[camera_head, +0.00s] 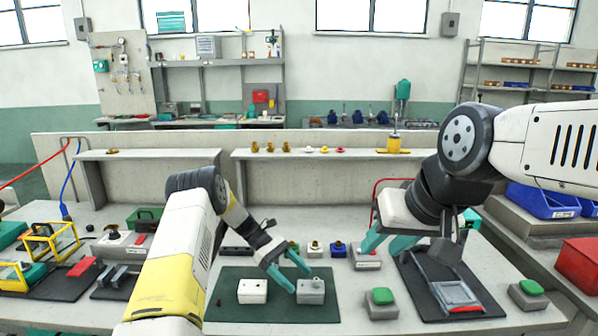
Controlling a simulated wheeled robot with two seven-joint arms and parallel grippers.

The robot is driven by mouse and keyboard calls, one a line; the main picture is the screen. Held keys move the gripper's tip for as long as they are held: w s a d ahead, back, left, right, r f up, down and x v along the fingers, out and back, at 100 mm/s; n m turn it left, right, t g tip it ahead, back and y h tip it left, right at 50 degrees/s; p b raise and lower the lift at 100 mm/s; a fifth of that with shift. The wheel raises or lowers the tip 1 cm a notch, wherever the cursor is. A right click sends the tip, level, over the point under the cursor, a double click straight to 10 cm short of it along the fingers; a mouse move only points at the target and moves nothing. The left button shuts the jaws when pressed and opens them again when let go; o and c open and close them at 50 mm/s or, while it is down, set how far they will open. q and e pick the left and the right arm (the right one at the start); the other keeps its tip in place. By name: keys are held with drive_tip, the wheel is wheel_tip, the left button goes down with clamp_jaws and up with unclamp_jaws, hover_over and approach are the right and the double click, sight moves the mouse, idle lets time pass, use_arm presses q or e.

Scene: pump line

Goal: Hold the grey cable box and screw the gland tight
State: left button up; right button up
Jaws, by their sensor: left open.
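The grey cable box (311,292) sits on the dark green mat (225,312), with a small fitting on its top that looks like the gland (315,280). My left gripper (300,281) is open, its teal fingers angled down at the box's left and back edges. I cannot tell whether they touch it. A white box (252,291) stands on the mat to the left, apart from the grey one. My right gripper (388,249) hangs over the bench to the right of the mat, its teal fingers apart and nothing visible between them.
Green-button boxes (381,303) (527,294) stand to the right of the mat. A black tray with a red-and-grey piece (457,296) lies below my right arm. Yellow frames (50,242) are at left, a red bin (580,265) at right.

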sight(301, 282)
use_arm(q)
drive_tip(key=shift+x, duration=2.65)
drive_tip(key=shift+c, duration=0.4)
drive_tip(key=c, duration=0.7)
drive_tip(key=shift+o, duration=0.2)
drive_tip(key=shift+a, duration=0.1)
use_arm(e)
drive_tip(key=shift+w, duration=0.1)
